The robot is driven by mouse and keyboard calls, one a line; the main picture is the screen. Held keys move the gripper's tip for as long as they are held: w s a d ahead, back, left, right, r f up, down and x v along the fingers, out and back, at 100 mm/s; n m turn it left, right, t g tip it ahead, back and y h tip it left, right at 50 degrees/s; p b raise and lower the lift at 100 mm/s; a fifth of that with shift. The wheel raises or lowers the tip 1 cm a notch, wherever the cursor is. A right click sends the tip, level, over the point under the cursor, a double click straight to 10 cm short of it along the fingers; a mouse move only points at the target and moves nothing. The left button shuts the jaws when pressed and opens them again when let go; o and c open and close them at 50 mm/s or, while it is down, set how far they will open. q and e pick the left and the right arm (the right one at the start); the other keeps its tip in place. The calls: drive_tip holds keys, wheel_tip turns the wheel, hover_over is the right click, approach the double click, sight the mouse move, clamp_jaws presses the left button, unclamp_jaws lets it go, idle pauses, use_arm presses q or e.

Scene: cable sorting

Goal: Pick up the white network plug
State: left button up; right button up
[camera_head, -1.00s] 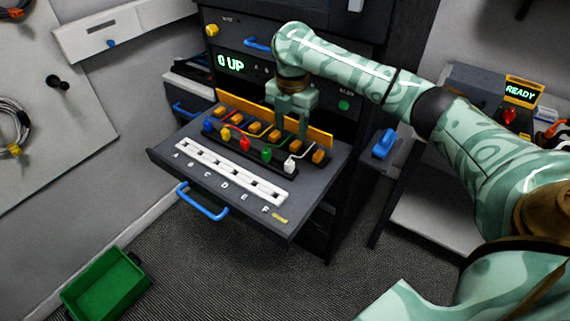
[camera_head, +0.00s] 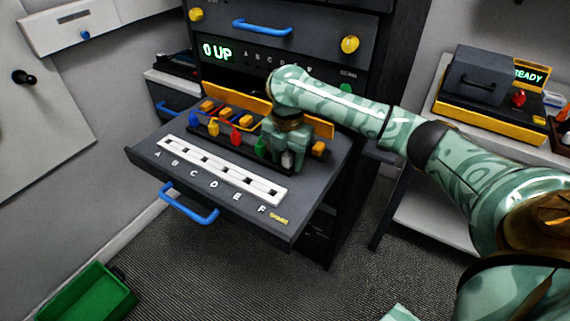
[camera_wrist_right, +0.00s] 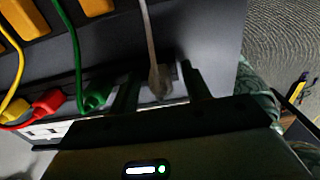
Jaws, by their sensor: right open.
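The white network plug (camera_head: 288,159) stands in the row of coloured plugs on the pulled-out drawer, partly hidden by my right gripper (camera_head: 285,160). In the right wrist view the white plug (camera_wrist_right: 160,82), with its pale cable running up, sits between the two dark fingers of my right gripper (camera_wrist_right: 158,88). The fingers are open, one on each side of the plug, with small gaps visible. The fingertips are partly hidden, so contact is hard to judge. My left gripper is out of view.
A green plug (camera_head: 261,147) is close on the left, with red (camera_head: 235,138), yellow and blue plugs beyond. Orange blocks line the back. A white socket strip (camera_head: 220,170) lettered A to F lies in front. A green bin (camera_head: 88,293) is on the floor.

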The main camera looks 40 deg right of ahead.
sight(288, 156)
clamp_jaws()
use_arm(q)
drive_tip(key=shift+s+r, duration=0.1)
use_arm(e)
drive_tip(key=shift+r, duration=0.15)
